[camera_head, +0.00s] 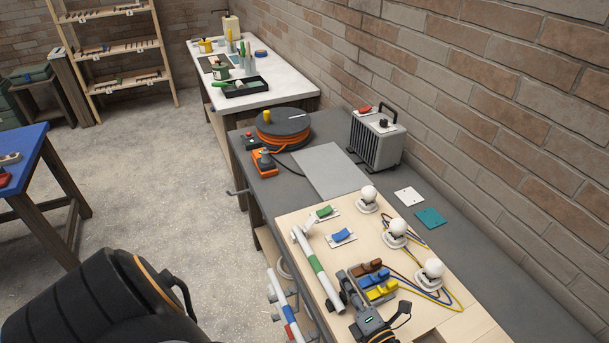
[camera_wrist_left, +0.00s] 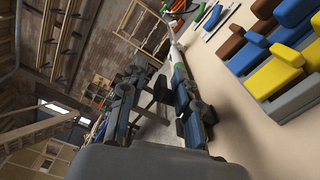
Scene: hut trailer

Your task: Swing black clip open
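The clip block stands on the pale wooden board (camera_head: 294,222) on the near bench, with brown (camera_head: 366,267), blue (camera_head: 373,278) and yellow (camera_head: 382,290) clips in a row. In the left wrist view the brown (camera_wrist_left: 225,47), blue (camera_wrist_left: 245,57) and yellow (camera_wrist_left: 270,78) clips show at the upper right. I cannot make out a separate black clip; my gripper may hide it. My left gripper (camera_head: 372,310) is just in front of the block. In the wrist view its fingers (camera_wrist_left: 160,82) stand apart with nothing seen between them. My right gripper is not in view.
White lamps (camera_head: 396,227) with coloured wires stand right of the block. A white and green tube (camera_head: 317,262) lies left of it. A grey heater (camera_head: 374,140) and an orange cable reel (camera_head: 283,127) are farther back. A brick wall (camera_head: 500,110) bounds the right.

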